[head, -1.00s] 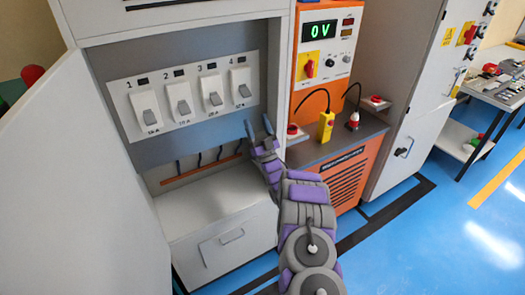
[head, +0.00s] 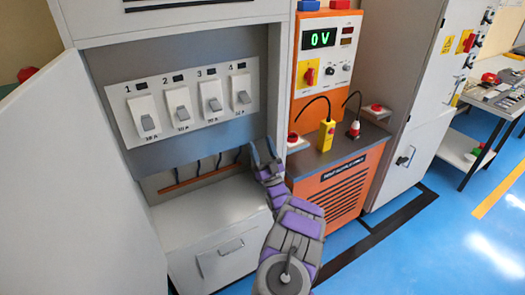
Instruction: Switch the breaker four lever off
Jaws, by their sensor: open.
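The breaker four lever (head: 244,97) is a grey tab on a white switch, at the right end of a row of breakers on the white breaker panel (head: 222,112). Its tab sits in the lower part of the switch, much like the other levers. My gripper (head: 261,146) is open and empty, below and slightly right of breaker four, with its fingers pointing up. It appears apart from the lever. Nothing hides the lever.
The open cabinet door (head: 85,190) stands at the left. Breaker levers one (head: 148,122), two (head: 183,113) and three (head: 215,104) are to the left of four. An orange power supply (head: 340,185) with a yellow plug (head: 326,135) stands at the right.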

